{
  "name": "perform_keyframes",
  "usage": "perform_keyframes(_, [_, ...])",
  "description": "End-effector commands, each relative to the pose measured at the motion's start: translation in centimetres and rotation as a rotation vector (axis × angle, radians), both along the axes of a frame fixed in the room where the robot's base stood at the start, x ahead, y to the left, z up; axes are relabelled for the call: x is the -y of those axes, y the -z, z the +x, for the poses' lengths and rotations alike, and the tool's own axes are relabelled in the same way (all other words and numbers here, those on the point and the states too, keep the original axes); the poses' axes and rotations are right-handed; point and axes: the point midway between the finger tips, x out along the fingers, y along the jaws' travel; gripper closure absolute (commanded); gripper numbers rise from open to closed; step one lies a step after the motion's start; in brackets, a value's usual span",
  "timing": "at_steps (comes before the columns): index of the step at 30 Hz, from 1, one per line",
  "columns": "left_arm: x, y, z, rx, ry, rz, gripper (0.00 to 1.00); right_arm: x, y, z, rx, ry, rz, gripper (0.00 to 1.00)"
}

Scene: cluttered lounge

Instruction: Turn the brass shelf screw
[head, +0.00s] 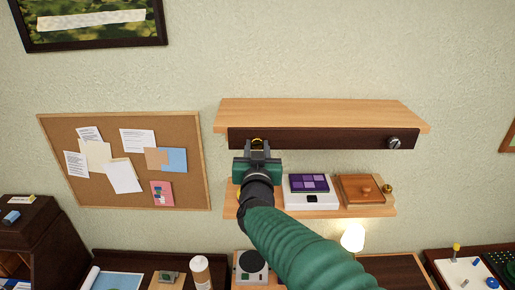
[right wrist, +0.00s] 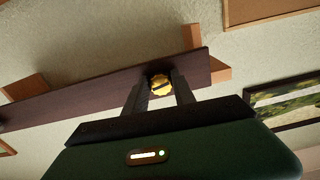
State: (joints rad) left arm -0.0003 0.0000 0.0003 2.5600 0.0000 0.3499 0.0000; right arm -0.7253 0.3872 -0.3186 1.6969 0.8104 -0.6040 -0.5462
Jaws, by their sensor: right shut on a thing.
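The brass shelf screw (head: 257,142) sits at the left end of the dark front board (head: 320,140) of the upper wooden shelf (head: 310,112). In the right wrist view the screw (right wrist: 159,82) is a yellow knurled head with a dark slot across it. My right gripper (head: 257,150) reaches up to it from below. Its two fingers (right wrist: 160,92) are shut on the screw, one on each side. A silver slotted screw (head: 394,143) sits at the board's right end. My left gripper is not in view.
The lower shelf (head: 300,210) holds a white device with a purple screen (head: 309,184), a wooden box (head: 362,189) and a small brass knob (head: 388,188). A corkboard (head: 190,130) hangs left. A lit lamp (head: 352,238) stands below. The wall above the shelf is clear.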

Motion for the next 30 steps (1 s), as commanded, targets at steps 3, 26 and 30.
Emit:
perform_keyframes(3, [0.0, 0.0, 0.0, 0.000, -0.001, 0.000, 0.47, 0.2, 0.1, 0.0, -0.001, 0.004, 0.000, 1.00])
perform_keyframes(26, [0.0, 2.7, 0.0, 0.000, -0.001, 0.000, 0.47, 0.0, 0.4, 0.0, -0.003, 0.001, 0.303, 1.00])
perform_keyframes(30, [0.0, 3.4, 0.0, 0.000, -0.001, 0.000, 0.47, -0.1, 0.4, 0.0, -0.003, 0.001, 0.395, 1.00])
